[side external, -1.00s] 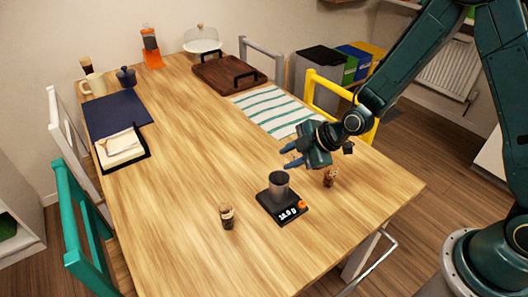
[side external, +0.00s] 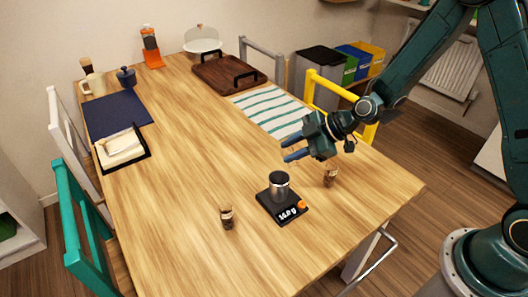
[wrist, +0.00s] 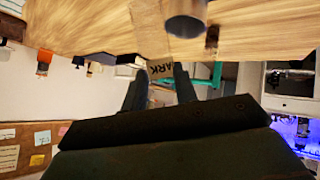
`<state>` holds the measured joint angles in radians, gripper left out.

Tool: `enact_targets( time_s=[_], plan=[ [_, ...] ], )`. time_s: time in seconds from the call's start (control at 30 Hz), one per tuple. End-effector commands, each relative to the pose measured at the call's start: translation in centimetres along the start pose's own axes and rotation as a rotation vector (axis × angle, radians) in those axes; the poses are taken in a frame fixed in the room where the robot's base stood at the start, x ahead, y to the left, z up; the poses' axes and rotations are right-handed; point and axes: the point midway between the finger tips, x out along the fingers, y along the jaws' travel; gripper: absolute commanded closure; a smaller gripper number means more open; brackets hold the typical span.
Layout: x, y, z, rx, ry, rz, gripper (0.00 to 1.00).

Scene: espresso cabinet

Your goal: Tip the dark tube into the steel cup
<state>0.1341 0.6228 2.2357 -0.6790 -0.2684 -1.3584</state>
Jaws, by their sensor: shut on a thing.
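My gripper (side external: 291,148) is shut on the dark tube, held above and slightly behind the steel cup. In the wrist view, the tube's label (wrist: 160,72), reading "ARK" in part, shows between the fingertips (wrist: 158,80). The tube looks clear and pale there; I see no beans in it. The tube is hardly visible in the side view, so its tilt is unclear. The steel cup (side external: 279,187) stands upright on a black scale (side external: 268,207) with a lit readout (side external: 288,214). The cup's wall also shows in the wrist view (wrist: 187,22). Its contents are hidden.
One filled tube (side external: 227,217) stands left of the scale, and another (side external: 330,176) stands to its right, near my gripper. A striped cloth (side external: 270,110), a brown tray (side external: 222,76) and a navy mat (side external: 117,113) lie farther back. The table's middle is clear.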

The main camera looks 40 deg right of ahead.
Motion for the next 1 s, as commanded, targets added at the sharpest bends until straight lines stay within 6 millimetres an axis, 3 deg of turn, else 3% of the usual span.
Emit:
enact_targets(
  time_s=[0.4,1.0],
  plan=[
    [-2.6,1.5,-2.3,0.13,0.147,-0.055,0.94],
    [-3.2,1.8,-2.8,0.224,0.246,-0.095,0.94]
  ],
)
